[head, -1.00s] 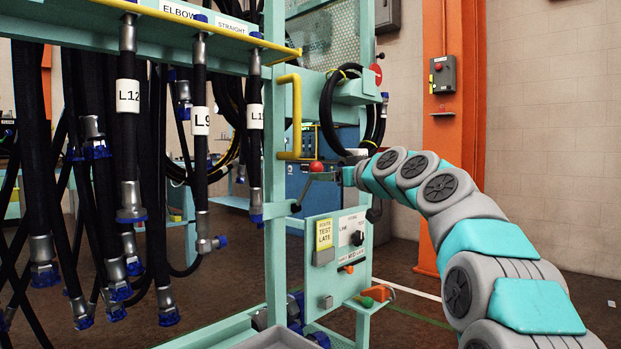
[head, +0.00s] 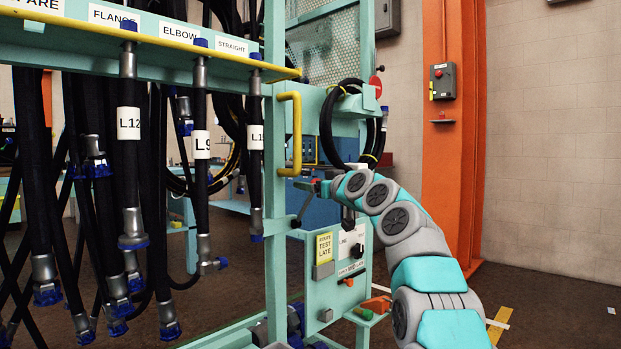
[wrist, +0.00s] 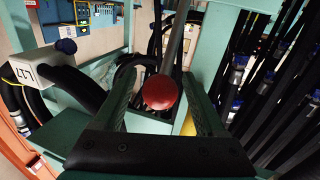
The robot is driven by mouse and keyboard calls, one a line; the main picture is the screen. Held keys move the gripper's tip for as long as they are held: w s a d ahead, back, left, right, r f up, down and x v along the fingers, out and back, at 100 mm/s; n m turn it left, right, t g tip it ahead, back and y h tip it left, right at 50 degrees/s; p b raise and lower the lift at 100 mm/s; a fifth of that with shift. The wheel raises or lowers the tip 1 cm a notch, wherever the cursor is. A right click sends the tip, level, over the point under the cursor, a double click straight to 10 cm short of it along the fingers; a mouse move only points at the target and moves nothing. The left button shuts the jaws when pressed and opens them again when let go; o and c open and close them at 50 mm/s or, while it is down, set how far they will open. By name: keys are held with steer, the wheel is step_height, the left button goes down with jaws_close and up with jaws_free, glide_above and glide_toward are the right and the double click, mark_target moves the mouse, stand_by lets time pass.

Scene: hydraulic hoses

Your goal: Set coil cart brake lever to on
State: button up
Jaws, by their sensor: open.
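The brake lever is a grey rod with a red ball knob (wrist: 160,92). In the head view its thin dark rod (head: 304,207) slants up to the right from a pivot on the teal cart post (head: 277,180), and the knob is mostly hidden by my gripper. My gripper (head: 318,187) is at the lever's upper end. In the wrist view my gripper (wrist: 163,100) is open, with the knob between its two fingers. I cannot tell whether either finger touches it.
A teal control panel (head: 338,265) with a knob and labels is below. Black hoses (head: 129,150) hang at left, and a coiled hose (head: 330,125) is behind my gripper.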

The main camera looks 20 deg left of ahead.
steer(key=shift+w+a+f+p, duration=0.1)
steer(key=shift+w+a+p, duration=0.2)
steer(key=shift+w+a, duration=0.15)
steer(key=shift+c, duration=0.3)
